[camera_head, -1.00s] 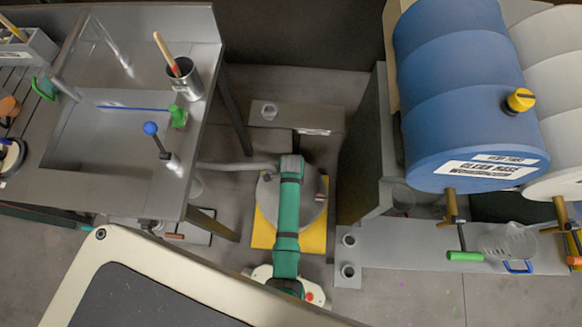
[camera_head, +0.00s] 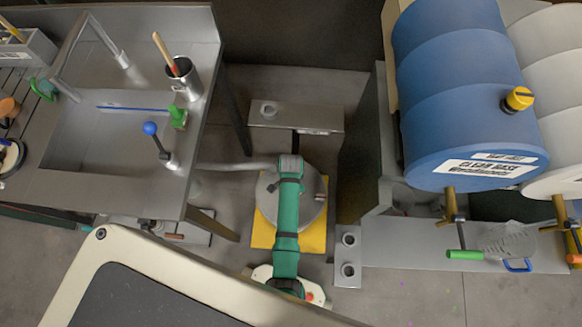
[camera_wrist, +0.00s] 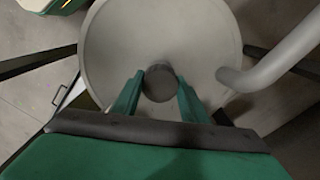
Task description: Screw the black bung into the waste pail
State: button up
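The waste pail (camera_head: 312,212) is a grey round drum on a yellow square base, partly covered by my green arm in the head view. Its round grey top fills the middle of the wrist view (camera_wrist: 115,40). The black bung (camera_wrist: 160,84) shows as a dark disc near the middle of that top. My gripper (camera_wrist: 161,80) has one green finger on each side of the bung, and both appear to touch it. The head view hides the gripper under my arm. I cannot tell how deep the bung sits or whether its thread is engaged.
A grey pipe (camera_head: 235,166) runs from the sink bench to the pail, and its bend (camera_wrist: 235,78) is close right of the gripper. The sink bench (camera_head: 135,190) stands left. A blue drum (camera_head: 460,100) and a grey shelf (camera_head: 400,255) stand right.

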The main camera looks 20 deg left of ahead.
jog(key=shift+o, duration=0.2)
jog(key=m, duration=0.4)
jog(key=shift+w, duration=0.1)
jog(key=m, duration=0.3)
jog(key=shift+w, duration=0.1)
jog(key=m, duration=0.3)
jog(key=shift+a+m, duration=0.1)
jog(key=shift+m, duration=0.2)
jog(key=m, duration=0.3)
jog(key=shift+c, duration=0.2)
jog(key=shift+w, duration=0.1)
jog(key=o, duration=1)
